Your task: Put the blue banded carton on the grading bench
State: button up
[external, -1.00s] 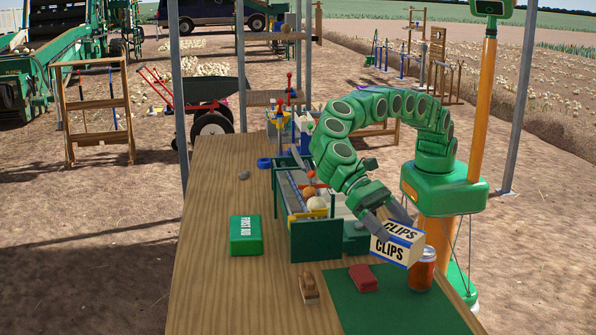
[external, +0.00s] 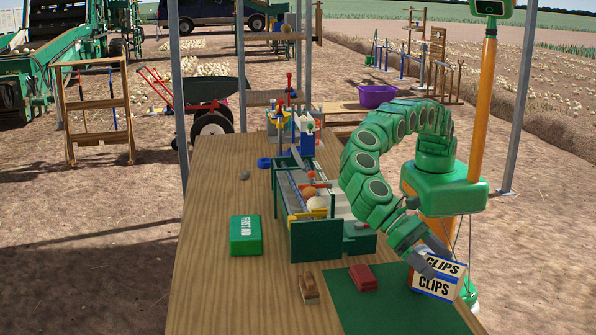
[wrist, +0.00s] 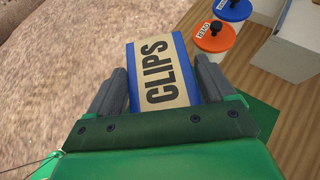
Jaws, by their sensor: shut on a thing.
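The carton (external: 435,284) is tan with blue bands and reads CLIPS. My gripper (external: 424,262) is shut on it near the bench's right front edge. In the wrist view the carton (wrist: 160,73) sits between the two grey fingers of my gripper (wrist: 160,88), its lettered face towards the camera. In the external view the carton is tilted and overlaps the right edge of the green mat (external: 375,308); its height above the mat is unclear. The long wooden bench (external: 205,285) carries the mat; no label on it says grading bench.
A red block (external: 363,278), a wooden-handled brush (external: 309,288), a green first aid box (external: 245,236) and a green sorting rack (external: 316,242) stand on the bench. A purple tub (external: 377,96) stands behind.

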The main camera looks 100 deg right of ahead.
jog(key=shift+f, duration=5.35)
jog(key=shift+f, duration=0.1)
jog(key=o, duration=1.2)
jog(key=shift+o, duration=0.2)
jog(key=shift+w+d+r, duration=0.15)
jog(key=shift+d+r, duration=0.05)
jog(key=shift+r, duration=0.1)
jog(key=v, duration=1.1)
jog(key=shift+d, duration=0.2)
jog(key=shift+w, duration=0.1)
